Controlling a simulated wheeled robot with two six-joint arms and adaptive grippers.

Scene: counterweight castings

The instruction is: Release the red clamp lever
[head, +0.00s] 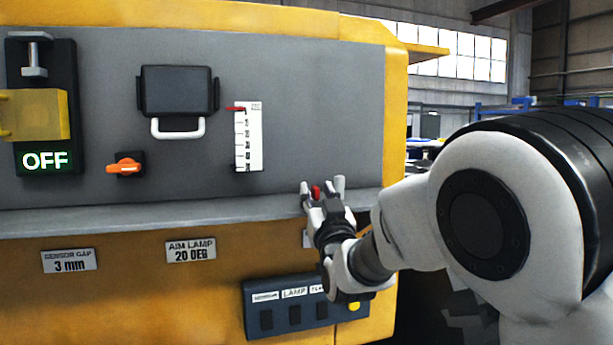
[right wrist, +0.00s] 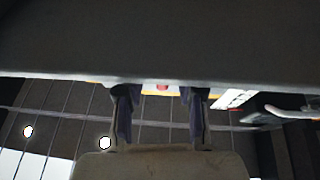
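A small red piece, likely the red clamp lever (head: 316,192), shows at the ledge of the machine panel, mostly hidden by my right gripper. My right gripper (head: 322,188) is open, with one finger on each side of the red piece in the picture. In the right wrist view the two fingers (right wrist: 160,108) stand wide apart. The red piece (right wrist: 162,87) shows between and beyond them, with gaps on both sides. I cannot tell how far off it is in depth. My left gripper is not in view.
The grey panel (head: 300,90) holds an orange knob (head: 124,167), a dark box with a white handle (head: 178,128), a white scale with a red pointer (head: 249,137), and an OFF display (head: 45,160). Below the ledge (head: 150,218) sits a switch box (head: 290,308).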

